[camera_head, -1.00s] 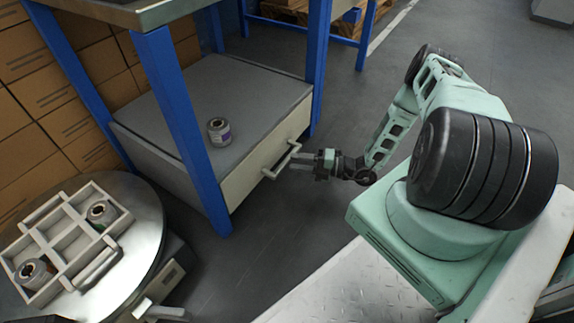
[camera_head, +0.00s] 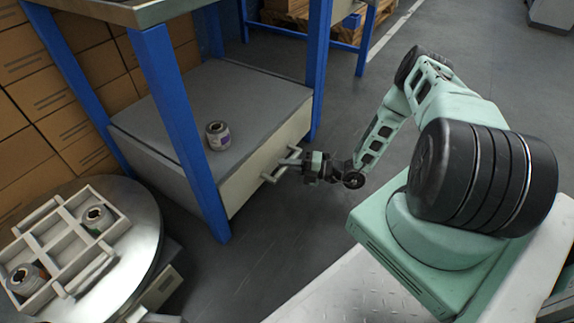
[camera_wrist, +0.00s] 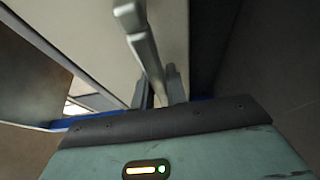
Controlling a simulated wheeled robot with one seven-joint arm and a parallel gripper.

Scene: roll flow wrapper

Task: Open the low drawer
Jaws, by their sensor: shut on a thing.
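The low drawer (camera_head: 240,178) has a pale front under a grey top, between the blue legs of a workbench. It looks closed. Its light bar handle (camera_head: 268,178) stands out from the front; the handle also shows in the wrist view (camera_wrist: 143,45). My gripper (camera_head: 294,160) is at the handle's right part, in front of the drawer. In the wrist view my gripper (camera_wrist: 162,88) has its fingers close together on the handle bar. The exact contact is partly hidden by the gripper body.
A small grey roll with a purple label (camera_head: 218,135) stands on the drawer unit's top. A round metal table (camera_head: 145,225) at the left holds a divided tray (camera_head: 62,222) with two rolls. Blue bench legs (camera_head: 185,130) flank the drawer. The floor right of it is clear.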

